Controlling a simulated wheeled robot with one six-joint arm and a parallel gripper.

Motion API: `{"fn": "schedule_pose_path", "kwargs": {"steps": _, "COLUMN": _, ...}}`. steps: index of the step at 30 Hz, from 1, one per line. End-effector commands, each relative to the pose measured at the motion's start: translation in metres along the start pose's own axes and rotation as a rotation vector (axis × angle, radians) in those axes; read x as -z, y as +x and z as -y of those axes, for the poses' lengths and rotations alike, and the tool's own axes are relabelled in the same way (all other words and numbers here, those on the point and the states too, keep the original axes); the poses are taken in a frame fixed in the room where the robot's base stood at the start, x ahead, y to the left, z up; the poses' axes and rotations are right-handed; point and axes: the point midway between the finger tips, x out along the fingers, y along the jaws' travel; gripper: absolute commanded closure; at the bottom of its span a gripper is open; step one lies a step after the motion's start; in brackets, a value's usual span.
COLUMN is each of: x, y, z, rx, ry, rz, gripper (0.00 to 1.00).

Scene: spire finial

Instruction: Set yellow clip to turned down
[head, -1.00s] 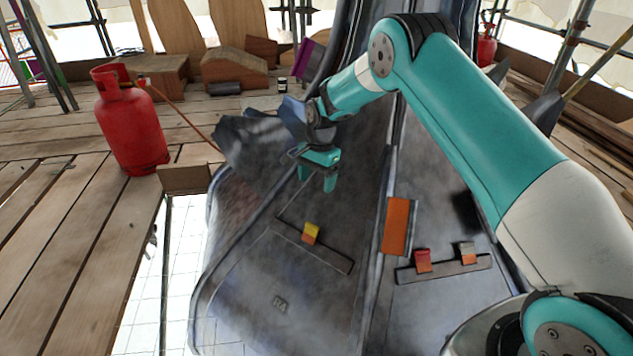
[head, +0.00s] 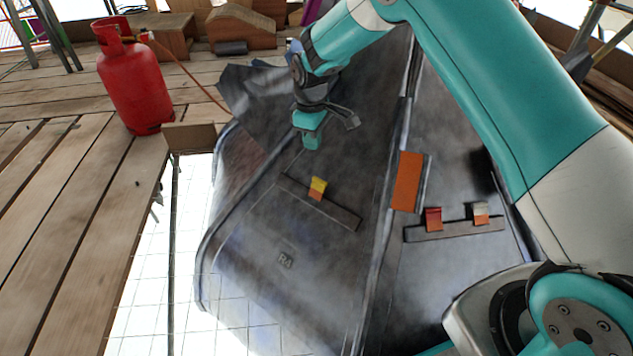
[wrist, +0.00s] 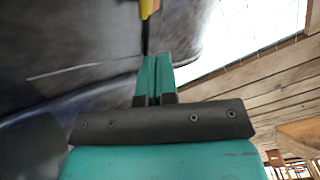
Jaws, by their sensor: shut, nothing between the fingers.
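The yellow clip (head: 318,186) sits on a dark bar (head: 341,213) on the left grey panel in the head view. Its upper part is yellow and its lower part orange. It also shows at the top edge of the wrist view (wrist: 147,8), partly cut off. My gripper (head: 311,144) is above and slightly left of the clip in the head view, apart from it. In the wrist view its fingers (wrist: 155,62) are together with nothing between them, and point toward the clip.
An orange plate (head: 407,182) is fixed near the ridge. A red clip (head: 433,219) and a grey-white clip (head: 481,213) sit on another bar (head: 455,231) at right. A red gas cylinder (head: 134,80) stands on the planks at left. A gap shows beside the panel.

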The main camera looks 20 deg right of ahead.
Motion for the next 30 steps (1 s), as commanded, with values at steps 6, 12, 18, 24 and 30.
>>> {"fn": "schedule_pose_path", "kwargs": {"steps": 6, "x": 0.004, "y": 0.005, "z": 0.015, "rx": -0.037, "ry": -0.570, "rz": 0.022, "gripper": 1.00}}
{"fn": "schedule_pose_path", "kwargs": {"steps": 12, "x": 0.004, "y": 0.006, "z": 0.025, "rx": -0.058, "ry": -1.020, "rz": 0.054, "gripper": 1.00}}
{"fn": "schedule_pose_path", "kwargs": {"steps": 18, "x": 0.004, "y": 0.005, "z": 0.029, "rx": -0.064, "ry": -1.240, "rz": 0.074, "gripper": 1.00}}
{"fn": "schedule_pose_path", "kwargs": {"steps": 24, "x": 0.003, "y": 0.022, "z": 0.029, "rx": -0.062, "ry": -1.272, "rz": 0.078, "gripper": 1.00}}
{"fn": "schedule_pose_path", "kwargs": {"steps": 30, "x": 0.002, "y": 0.064, "z": 0.025, "rx": -0.061, "ry": -1.269, "rz": 0.078, "gripper": 1.00}}
